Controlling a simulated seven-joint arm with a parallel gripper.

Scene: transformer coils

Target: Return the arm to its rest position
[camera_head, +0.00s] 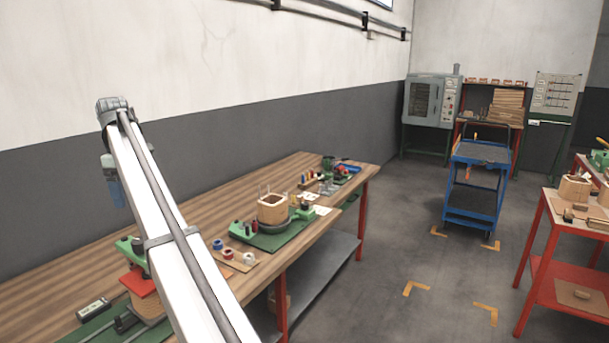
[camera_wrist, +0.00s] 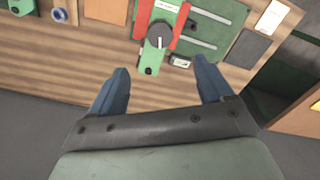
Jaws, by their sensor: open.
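My gripper (camera_wrist: 160,88) shows in the wrist view with its two blue fingers spread wide apart. It is open and nothing is between the fingers. The wooden workbench (camera_wrist: 60,115) lies beneath it, with a green and red device with a dark round knob (camera_wrist: 159,36) just beyond the fingertips. I cannot tell the height above the bench.
Along the bench stand a wooden coil on a green base (camera_head: 272,208), small spools (camera_head: 228,252) and a green-red device (camera_head: 145,280). A blue cart (camera_head: 478,185) stands on the floor, with a red table (camera_head: 565,240) at right. The floor between bench and table is clear.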

